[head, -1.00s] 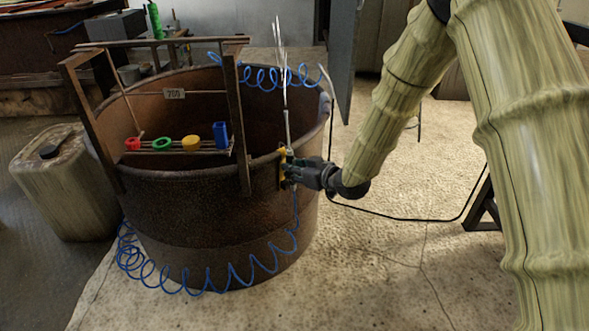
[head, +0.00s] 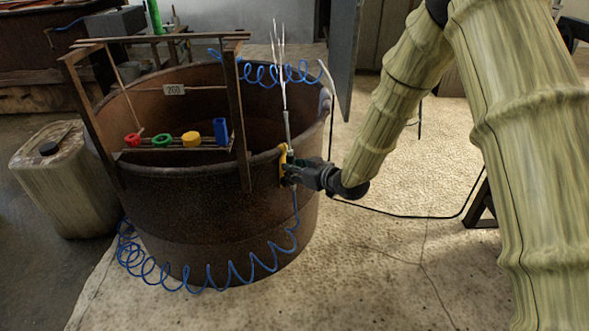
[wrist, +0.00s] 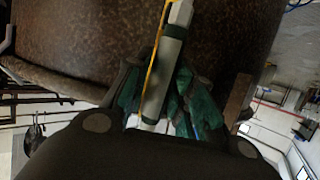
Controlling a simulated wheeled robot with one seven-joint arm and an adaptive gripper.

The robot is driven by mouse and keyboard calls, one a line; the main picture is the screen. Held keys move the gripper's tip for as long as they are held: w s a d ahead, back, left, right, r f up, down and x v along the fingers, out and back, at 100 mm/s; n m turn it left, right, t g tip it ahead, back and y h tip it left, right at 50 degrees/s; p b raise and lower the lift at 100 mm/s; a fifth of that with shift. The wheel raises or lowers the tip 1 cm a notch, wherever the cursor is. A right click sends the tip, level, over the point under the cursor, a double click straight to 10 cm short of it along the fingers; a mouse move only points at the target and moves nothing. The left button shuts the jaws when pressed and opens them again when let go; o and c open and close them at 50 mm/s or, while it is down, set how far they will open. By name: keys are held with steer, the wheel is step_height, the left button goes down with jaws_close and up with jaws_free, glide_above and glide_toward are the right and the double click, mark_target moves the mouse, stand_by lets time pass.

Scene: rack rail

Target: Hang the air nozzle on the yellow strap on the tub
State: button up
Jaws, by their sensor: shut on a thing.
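My gripper (head: 291,170) is at the right outer wall of the rusty tub (head: 215,215), just below its rim. It is shut on the air nozzle (head: 287,130), a grey upright tube with thin pale prongs above. In the wrist view the air nozzle (wrist: 163,75) lies between my green-padded fingers (wrist: 165,110). The yellow strap (head: 283,163) is on the tub wall right at the gripper. In the wrist view the yellow strap (wrist: 153,55) runs as a thin line along the nozzle's left side. I cannot tell whether the strap bears any of its weight.
A blue coiled hose (head: 210,275) hangs from the nozzle around the tub's front. A wooden frame (head: 240,120) stands over the tub, with a rail of coloured pieces (head: 180,149). A jerrycan (head: 65,185) stands at left. A grey panel (head: 345,60) is behind right.

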steer(key=o, duration=1.1)
steer(key=shift+s+d, duration=0.1)
steer(key=v, duration=1.2)
steer(key=s+d+f+m+g+h, duration=0.25)
steer(key=s+f, duration=0.55)
steer(key=f, duration=0.4)
steer(key=s+d+f+m+g+h, duration=0.1)
steer(key=s+d+f+m+h, duration=0.25)
steer(key=s+f, duration=0.65)
steer(key=s+d+f+m+g+h, duration=0.1)
steer(key=s+d+f+g, duration=0.15)
steer(key=s+f, duration=0.4)
steer(key=s+d+f+m+g+h, duration=0.1)
steer(key=s+d+f+g, duration=0.15)
steer(key=s, duration=0.75)
steer(key=s+d+f+m+g+h, duration=0.1)
steer(key=s+d+f+g, duration=0.1)
steer(key=s+d+f, duration=0.5)
steer(key=a+r+p, duration=0.1)
steer(key=r+p, duration=0.8)
steer(key=r, duration=0.1)
steer(key=a+r+p, duration=0.1)
steer(key=r+p, duration=0.9)
steer(key=s+a+r+p, duration=0.1)
steer(key=r+p, duration=0.8)
steer(key=r, duration=0.1)
steer(key=shift+a+p, duration=0.25)
steer(key=shift+p, duration=0.1)
